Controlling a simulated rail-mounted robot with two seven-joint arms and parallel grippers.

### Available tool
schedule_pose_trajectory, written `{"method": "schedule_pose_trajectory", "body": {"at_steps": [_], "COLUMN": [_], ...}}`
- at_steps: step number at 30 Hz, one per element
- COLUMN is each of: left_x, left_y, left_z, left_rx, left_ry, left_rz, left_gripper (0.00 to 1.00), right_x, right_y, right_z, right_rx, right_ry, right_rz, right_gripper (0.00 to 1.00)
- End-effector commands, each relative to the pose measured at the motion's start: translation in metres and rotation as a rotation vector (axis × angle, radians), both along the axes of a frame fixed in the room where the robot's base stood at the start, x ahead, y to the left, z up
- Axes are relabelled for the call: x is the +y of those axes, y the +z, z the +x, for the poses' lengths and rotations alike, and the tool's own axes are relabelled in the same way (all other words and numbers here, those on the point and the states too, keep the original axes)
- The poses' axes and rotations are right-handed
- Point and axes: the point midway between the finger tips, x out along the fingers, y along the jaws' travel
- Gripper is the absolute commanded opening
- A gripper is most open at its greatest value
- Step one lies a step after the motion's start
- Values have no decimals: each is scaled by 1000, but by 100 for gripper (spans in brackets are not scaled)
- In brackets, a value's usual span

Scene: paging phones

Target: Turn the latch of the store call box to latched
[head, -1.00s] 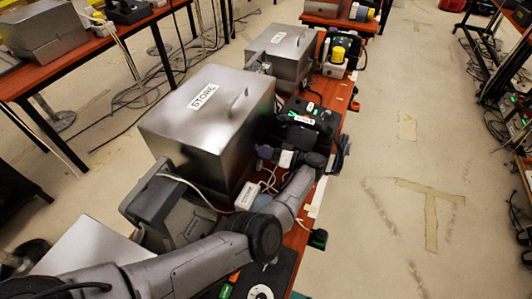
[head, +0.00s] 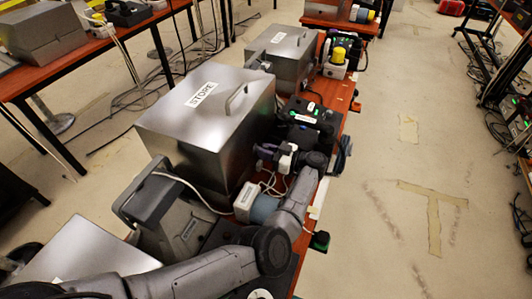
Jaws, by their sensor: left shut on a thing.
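The store call box (head: 172,150) is a large steel box with a STORE label and a handle on its lid, standing on the red-brown bench. My left gripper (head: 268,155) is at the box's right side, low near its front face. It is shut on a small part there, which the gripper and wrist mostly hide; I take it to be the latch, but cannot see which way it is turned. My right gripper is not in view.
A white and blue-grey device (head: 255,203) with cables stands close below my left wrist. A grey desk unit (head: 165,215) stands in front of the box. A black device (head: 308,118) lies beyond the gripper.

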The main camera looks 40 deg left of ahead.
Motion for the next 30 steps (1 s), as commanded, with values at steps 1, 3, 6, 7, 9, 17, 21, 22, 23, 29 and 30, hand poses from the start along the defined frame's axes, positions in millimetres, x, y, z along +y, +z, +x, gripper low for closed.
{"method": "schedule_pose_trajectory", "body": {"at_steps": [1, 3, 6, 7, 9, 17, 21, 22, 23, 29, 30], "left_x": [0, 0, 0, 0, 0, 0, 0, 0, 0, 0, 0], "left_y": [0, 0, 0, 0, 0, 1, 1, 1, 1, 0, 0], "left_z": [0, 0, 0, 0, 0, 0, 0, 0, 0, 0, 0], "left_rx": [-17, -34, -52, -56, -62, -69, -69, -69, -69, -67, -67], "left_ry": [0, 0, 0, 0, 0, 0, 0, 0, 0, 0, 0], "left_rz": [4, 10, 17, 18, 20, 22, 22, 22, 22, 21, 21], "left_gripper": [0, 0, 0, 0, 0, 0, 0, 18, 21, 40, 43], "right_x": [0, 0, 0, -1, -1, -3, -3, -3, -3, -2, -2], "right_y": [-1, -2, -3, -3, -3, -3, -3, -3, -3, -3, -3], "right_z": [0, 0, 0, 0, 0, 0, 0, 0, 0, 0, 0], "right_rx": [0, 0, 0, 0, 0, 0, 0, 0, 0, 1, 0], "right_ry": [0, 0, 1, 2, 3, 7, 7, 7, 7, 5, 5], "right_rz": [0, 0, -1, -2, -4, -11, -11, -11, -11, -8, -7], "right_gripper": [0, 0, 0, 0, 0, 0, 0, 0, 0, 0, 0]}}
